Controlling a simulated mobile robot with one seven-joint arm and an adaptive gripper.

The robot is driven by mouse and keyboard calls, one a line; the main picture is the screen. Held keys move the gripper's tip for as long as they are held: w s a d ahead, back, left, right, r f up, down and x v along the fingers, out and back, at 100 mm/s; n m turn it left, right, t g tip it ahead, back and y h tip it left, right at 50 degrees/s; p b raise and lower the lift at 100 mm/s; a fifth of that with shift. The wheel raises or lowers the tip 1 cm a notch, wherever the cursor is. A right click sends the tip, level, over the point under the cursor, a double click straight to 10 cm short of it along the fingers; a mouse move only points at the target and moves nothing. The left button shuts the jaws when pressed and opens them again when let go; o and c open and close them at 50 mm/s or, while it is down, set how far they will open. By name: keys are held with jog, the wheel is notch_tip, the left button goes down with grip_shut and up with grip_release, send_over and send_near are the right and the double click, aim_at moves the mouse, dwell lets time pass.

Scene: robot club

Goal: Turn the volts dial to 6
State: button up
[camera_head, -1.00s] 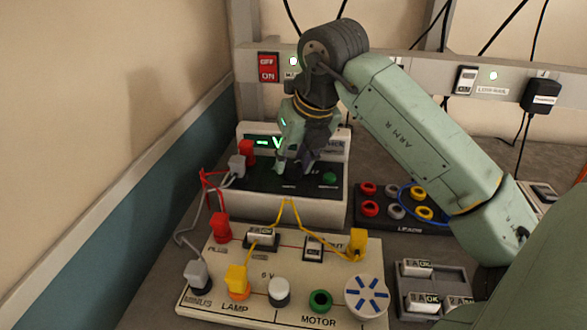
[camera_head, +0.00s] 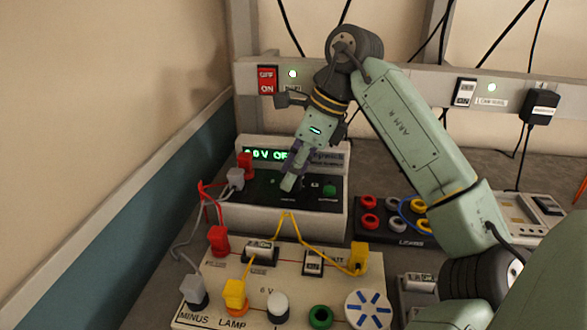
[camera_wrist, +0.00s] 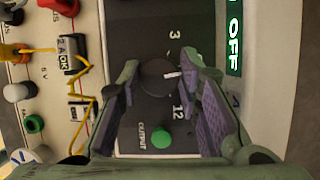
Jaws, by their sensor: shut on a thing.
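The volts dial (camera_wrist: 152,78) is a dark round knob on the power supply's black panel. Its white pointer mark faces right in the wrist view, toward the display, between the printed 3 and 12. I see no 6 beside it. My gripper (camera_wrist: 158,76) has a finger on each side of the dial and is shut on it. In the head view my gripper (camera_head: 289,184) comes down on the panel and hides the dial. The green display (camera_head: 262,155) shows "0 V OF", partly covered by my gripper; the wrist view shows "OFF".
The green output button (camera_head: 329,190) is beside the dial. Red and grey plugs with leads are at the supply's left. The circuit board (camera_head: 205,310) with yellow leads lies in front, and a dark socket block (camera_head: 400,233) stands to the right.

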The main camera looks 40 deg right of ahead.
aim_at(308, 187)
jog(key=shift+a+n+g+y, duration=0.1)
jog(key=shift+n+g+y, duration=0.25)
jog(key=shift+n, duration=0.85)
jog(key=shift+p, duration=0.3)
jog(key=o, duration=1.1)
jog(key=v, duration=0.7)
jog(key=shift+r, duration=0.25)
